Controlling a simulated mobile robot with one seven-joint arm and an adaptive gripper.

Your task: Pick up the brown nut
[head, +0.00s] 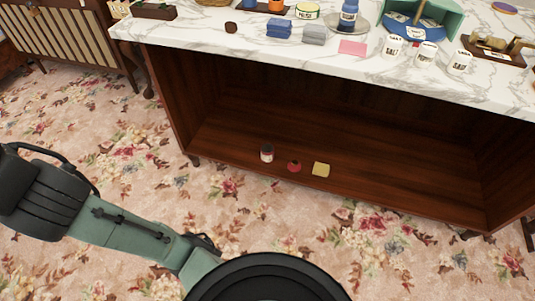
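A small dark brown lump (231,27), which looks like the brown nut, sits on the white marble top (180,30) near its left front edge. It stands apart from the blue block to its right. It is too small to make out its shape well. My green and black arm crosses the lower left of the head view, well below and in front of the counter. My gripper cannot be made out in this view.
Right of the nut are a stacked blue block (279,29), a grey block (314,35), a pink pad (352,47) and several white labelled cups. A dark tray (154,12) stands left. A jar (267,153), a red item (294,166) and a yellow block (321,169) sit on the lower shelf.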

